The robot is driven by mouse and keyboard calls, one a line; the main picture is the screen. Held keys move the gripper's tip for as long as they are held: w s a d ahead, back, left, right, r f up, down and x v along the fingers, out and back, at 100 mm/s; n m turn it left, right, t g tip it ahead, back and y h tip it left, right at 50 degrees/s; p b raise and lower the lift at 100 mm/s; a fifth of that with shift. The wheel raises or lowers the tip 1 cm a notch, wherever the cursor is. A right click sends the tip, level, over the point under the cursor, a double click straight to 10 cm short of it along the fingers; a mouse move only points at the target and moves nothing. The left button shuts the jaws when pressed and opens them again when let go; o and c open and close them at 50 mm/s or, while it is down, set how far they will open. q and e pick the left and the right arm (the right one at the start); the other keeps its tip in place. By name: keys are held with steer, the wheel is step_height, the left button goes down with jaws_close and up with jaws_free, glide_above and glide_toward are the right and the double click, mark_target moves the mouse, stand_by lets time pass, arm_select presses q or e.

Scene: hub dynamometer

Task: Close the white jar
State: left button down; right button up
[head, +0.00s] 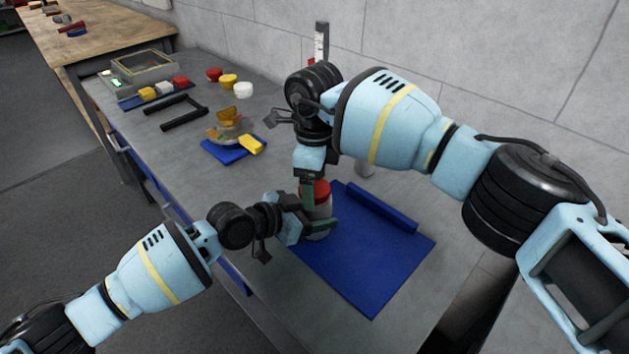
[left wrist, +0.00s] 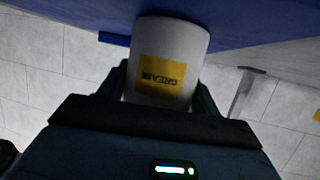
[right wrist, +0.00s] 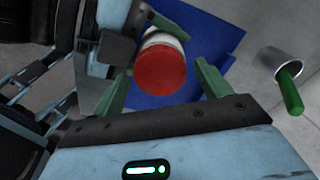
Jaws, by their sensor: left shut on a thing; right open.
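The white jar (head: 318,228) stands at the left part of the blue mat (head: 372,262), with a red lid (head: 321,190) on its top. In the left wrist view the jar (left wrist: 168,50) shows a yellow label reading GREASE. My left gripper (head: 316,218) is shut around the jar's body from the side. My right gripper (head: 313,186) points down over the lid and is open. In the right wrist view the red lid (right wrist: 160,68) lies between its spread fingers, with the white body partly visible behind. I cannot tell how tightly the lid sits.
A raised blue bar (head: 382,208) runs along the mat's back edge. Small red (head: 214,74), yellow (head: 228,80) and white (head: 243,90) round pieces stand farther back. A blue pad (head: 226,152) holds a clear dish and yellow piece.

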steer(key=shift+r, duration=2.15)
steer(key=shift+c, duration=0.3)
steer(key=n, duration=0.2)
steer(key=r+n, duration=0.1)
steer(key=n, duration=0.2)
steer(key=shift+r+n, duration=0.4)
steer(key=n, duration=0.2)
steer(key=r+n, duration=0.1)
steer(key=n, duration=0.2)
steer(key=shift+r+n, duration=0.3)
steer(key=shift+n, duration=0.1)
steer(key=shift+f, duration=4)
steer(key=shift+c, duration=0.4)
